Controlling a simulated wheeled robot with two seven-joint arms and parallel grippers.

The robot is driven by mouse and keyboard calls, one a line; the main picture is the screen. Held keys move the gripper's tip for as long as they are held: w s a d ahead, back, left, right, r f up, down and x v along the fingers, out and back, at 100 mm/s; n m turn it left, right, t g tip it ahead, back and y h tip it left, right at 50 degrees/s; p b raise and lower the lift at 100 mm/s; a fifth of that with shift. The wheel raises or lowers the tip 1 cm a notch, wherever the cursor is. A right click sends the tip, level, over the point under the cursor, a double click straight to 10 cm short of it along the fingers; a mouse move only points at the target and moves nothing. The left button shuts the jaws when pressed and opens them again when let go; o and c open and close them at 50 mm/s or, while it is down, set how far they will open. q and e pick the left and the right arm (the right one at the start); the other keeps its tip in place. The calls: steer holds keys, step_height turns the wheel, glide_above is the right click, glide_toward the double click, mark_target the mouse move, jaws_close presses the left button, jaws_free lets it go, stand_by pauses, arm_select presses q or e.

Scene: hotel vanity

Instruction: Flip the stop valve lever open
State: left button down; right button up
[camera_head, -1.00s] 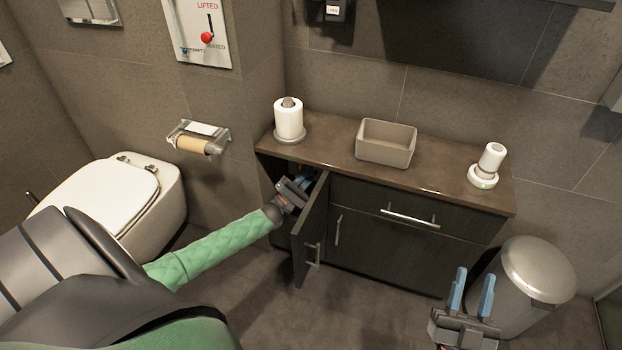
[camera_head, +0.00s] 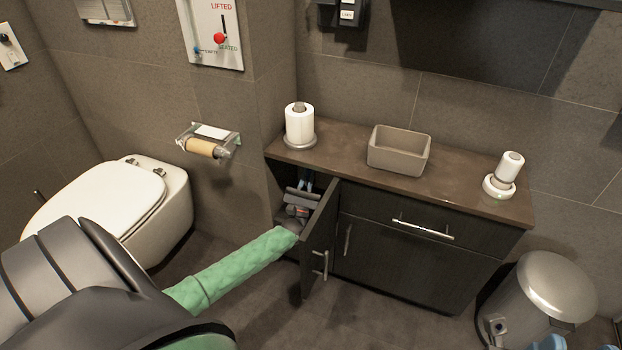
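No stop valve lever can be made out; the inside of the cabinet (camera_head: 420,262) is dark and mostly hidden. Its left door (camera_head: 320,238) stands open.
The counter (camera_head: 345,165) holds a paper roll (camera_head: 299,125), a beige box (camera_head: 398,152) and a white dispenser (camera_head: 504,176). The toilet (camera_head: 115,205) is left, a metal bin (camera_head: 545,295) right. A wall panel (camera_head: 228,55) carries a red knob. The door edge is close to my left arm.

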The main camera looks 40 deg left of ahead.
arm_select(q)
steer(key=shift+s+a+n+g+y+b, duration=0.15)
steer(key=shift+n+g+y, duration=0.15)
steer(key=shift+n+y, duration=0.45)
steer(key=shift+w+a+n+g+y+b, duration=0.1)
steer(key=shift+a+n+g+y, duration=0.15)
steer(key=shift+n+y, duration=0.5)
steer(key=shift+s+a+n+g+y+b, duration=0.15)
steer(key=shift+n+g+y, duration=0.2)
steer(key=shift+n+y, duration=0.4)
steer(key=shift+n, duration=0.35)
steer(key=c, duration=1.5)
jaws_free()
steer(key=shift+o, duration=0.2)
steer(key=v, duration=0.7)
steer(key=shift+s+f, duration=0.2)
steer(key=shift+f, duration=0.15)
steer(key=shift+d, duration=0.15)
